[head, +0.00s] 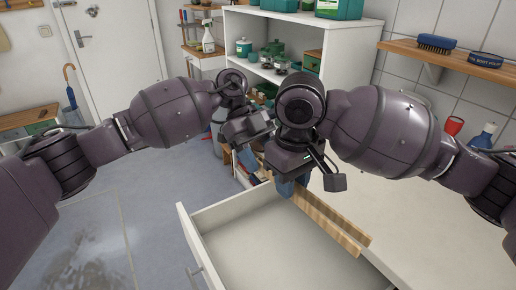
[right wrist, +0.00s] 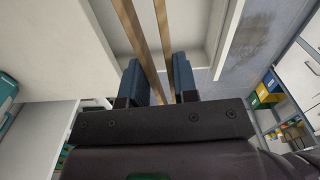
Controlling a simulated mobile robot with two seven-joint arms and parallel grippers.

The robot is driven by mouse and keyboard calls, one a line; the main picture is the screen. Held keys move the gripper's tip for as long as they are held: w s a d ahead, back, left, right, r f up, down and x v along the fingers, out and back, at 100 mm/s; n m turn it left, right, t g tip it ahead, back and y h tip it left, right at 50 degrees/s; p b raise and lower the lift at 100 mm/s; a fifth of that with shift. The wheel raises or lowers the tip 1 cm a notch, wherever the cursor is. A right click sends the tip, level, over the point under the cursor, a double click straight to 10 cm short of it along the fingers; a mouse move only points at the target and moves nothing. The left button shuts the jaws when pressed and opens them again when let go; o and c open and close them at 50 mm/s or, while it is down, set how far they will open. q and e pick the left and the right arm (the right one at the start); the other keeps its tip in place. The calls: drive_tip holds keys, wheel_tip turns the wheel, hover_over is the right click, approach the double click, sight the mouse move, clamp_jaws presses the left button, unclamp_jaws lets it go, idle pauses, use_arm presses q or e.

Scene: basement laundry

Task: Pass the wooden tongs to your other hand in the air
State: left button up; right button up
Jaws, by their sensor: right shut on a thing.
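The wooden tongs (head: 332,220) are long, pale and striped. They are in the air over the open drawer, running from my right gripper towards the lower right in the head view. My right gripper (head: 287,186) is shut on them. In the right wrist view the two wooden arms of the tongs (right wrist: 163,40) pass between the blue finger pads of my right gripper (right wrist: 158,80). My left gripper (head: 246,160) is close by on the left in the head view, partly hidden by its own wrist. Its opening and any contact with the tongs cannot be made out.
The open white drawer (head: 235,204) looks empty below the grippers. A white worktop (head: 425,225) lies to the right. A white shelf unit (head: 345,38) with green pots stands behind. Open floor (head: 140,215) is on the left.

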use_arm(q)
drive_tip(key=c, duration=0.9)
clamp_jaws()
use_arm(e)
drive_tip(key=o, duration=1)
drive_tip(key=shift+r, duration=0.1)
